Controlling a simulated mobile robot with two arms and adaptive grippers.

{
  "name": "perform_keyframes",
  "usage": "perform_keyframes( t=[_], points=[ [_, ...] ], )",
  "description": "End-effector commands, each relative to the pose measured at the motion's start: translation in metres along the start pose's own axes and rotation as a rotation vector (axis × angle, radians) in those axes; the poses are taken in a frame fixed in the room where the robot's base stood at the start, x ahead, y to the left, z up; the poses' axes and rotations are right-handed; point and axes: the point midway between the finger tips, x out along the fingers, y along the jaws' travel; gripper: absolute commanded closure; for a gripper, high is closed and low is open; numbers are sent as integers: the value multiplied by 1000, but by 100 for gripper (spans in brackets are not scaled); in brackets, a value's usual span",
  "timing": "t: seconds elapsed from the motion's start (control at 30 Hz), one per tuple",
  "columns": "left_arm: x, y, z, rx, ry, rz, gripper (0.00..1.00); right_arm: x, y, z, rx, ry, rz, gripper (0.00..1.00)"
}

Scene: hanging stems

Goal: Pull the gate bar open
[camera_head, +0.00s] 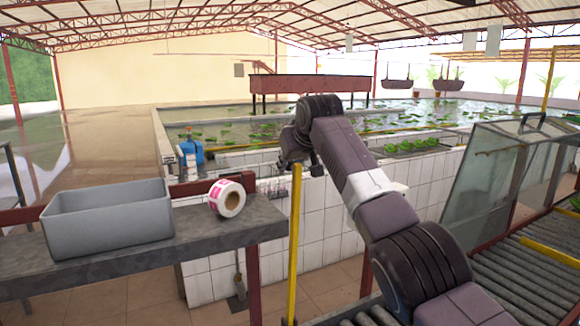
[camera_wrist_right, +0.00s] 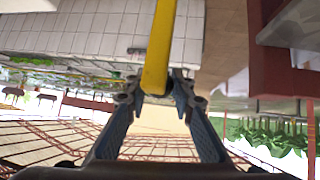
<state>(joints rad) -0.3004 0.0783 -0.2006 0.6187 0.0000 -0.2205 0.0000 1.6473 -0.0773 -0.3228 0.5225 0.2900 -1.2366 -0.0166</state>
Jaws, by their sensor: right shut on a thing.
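The gate bar (camera_head: 295,240) is a thin yellow bar standing upright in the head view, in the gap between the grey shelf on the left and the roller conveyor on the right. My right gripper (camera_head: 301,160) is at its top end, with the arm reaching in from the lower right. In the right wrist view the yellow bar (camera_wrist_right: 160,45) runs down between the fingertips of my right gripper (camera_wrist_right: 158,90), which is shut on it. The fingertips are small and partly hidden by the wrist in the head view. My left gripper is in neither view.
A grey bin (camera_head: 110,215) and a pink-and-white label roll (camera_head: 227,198) stand on the grey shelf (camera_head: 250,232). The roller conveyor (camera_head: 500,280) and a glass-sided cover (camera_head: 490,180) are at right. A white tiled tank wall (camera_head: 330,215) stands behind the bar.

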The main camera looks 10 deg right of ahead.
Motion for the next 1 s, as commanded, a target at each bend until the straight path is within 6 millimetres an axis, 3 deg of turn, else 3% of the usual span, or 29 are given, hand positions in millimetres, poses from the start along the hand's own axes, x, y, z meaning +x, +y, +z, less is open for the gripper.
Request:
perform_keyframes(
  t=[0.17,0.2,0.37,0.77,1.0],
  points=[
    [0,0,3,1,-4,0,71,3,0,6,2,-14,0,100],
    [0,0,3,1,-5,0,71,3,0,6,2,-14,0,77],
    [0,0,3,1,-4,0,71,2,0,4,1,-10,0,60],
    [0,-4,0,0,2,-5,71,-3,0,1,1,-4,-1,60],
    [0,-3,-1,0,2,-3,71,-25,0,1,1,-1,0,60]
  ],
)
